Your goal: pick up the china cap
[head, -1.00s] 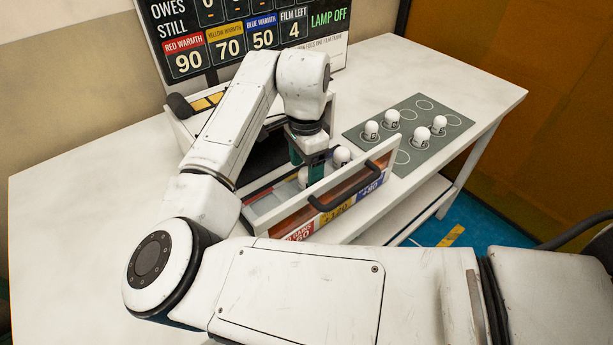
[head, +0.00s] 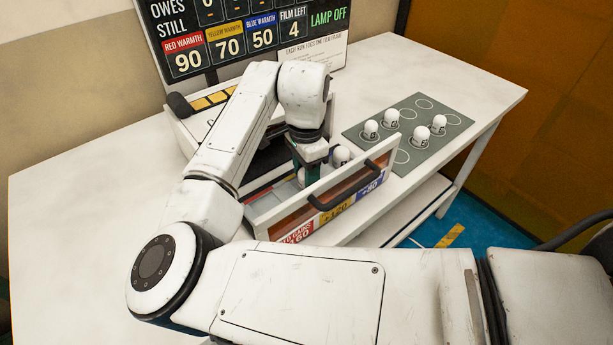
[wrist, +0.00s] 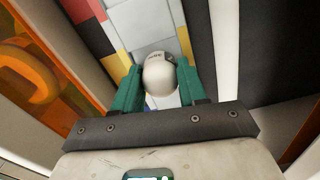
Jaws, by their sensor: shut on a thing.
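A white, round-topped china cap (wrist: 160,76) with small dark print on its side sits between the two green fingers of my gripper (wrist: 158,88) in the wrist view. The fingers are shut on it from both sides. In the head view my gripper (head: 309,172) reaches down into the open drawer, and only a bit of the held cap (head: 302,178) shows beside the fingers. I cannot tell whether the cap still touches the drawer floor.
Another white cap (head: 341,155) stands in the drawer, right of my gripper. The drawer front (head: 330,200) has a dark handle. Several white caps stand on a grey mat (head: 402,158) on the white table (head: 80,220). A sign board (head: 240,45) stands behind.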

